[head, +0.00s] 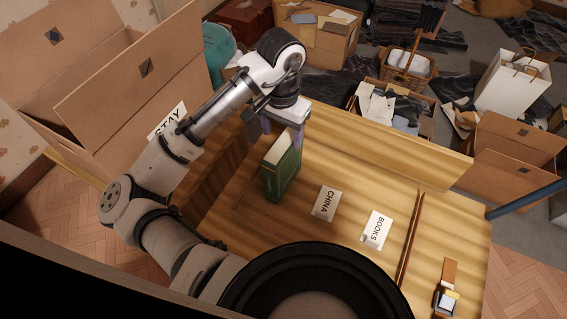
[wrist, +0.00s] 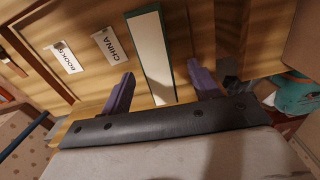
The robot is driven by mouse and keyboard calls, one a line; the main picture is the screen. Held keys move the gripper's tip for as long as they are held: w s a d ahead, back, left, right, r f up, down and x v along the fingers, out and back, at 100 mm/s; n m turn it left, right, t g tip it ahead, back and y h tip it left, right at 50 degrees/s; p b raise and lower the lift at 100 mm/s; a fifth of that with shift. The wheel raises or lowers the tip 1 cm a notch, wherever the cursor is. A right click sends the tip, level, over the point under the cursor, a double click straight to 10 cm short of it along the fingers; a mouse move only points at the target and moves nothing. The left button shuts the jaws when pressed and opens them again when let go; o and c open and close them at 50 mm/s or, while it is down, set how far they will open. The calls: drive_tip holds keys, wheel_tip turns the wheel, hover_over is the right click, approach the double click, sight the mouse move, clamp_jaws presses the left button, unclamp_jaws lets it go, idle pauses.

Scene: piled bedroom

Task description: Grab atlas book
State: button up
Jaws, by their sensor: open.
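A thick green book (head: 283,168), which I take to be the atlas, stands upright on the wooden surface in the head view. In the wrist view the book (wrist: 151,57) shows its pale page edges between green covers. My gripper (head: 283,138) is at the book's upper end, its purple fingers pointing down. In the wrist view my gripper (wrist: 165,85) is open, with one finger on each side of the book. There are visible gaps between the book and the fingers. Any title on the book is too small to read.
Cards reading CHINA (head: 325,203) and BOOKS (head: 376,230) lie right of the book. A thin wooden strip (head: 411,240) and a wristwatch (head: 446,292) lie farther right. A large cardboard box (head: 120,90) stands left. A raised wooden edge (head: 390,145) runs along the back.

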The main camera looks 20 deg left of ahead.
wheel_tip(320, 180, down, 8)
drive_tip(key=shift+d+r, duration=0.15)
drive_tip(key=shift+d, duration=0.1)
clamp_jaws()
idle(0.6)
drive_tip(key=shift+r, duration=0.1)
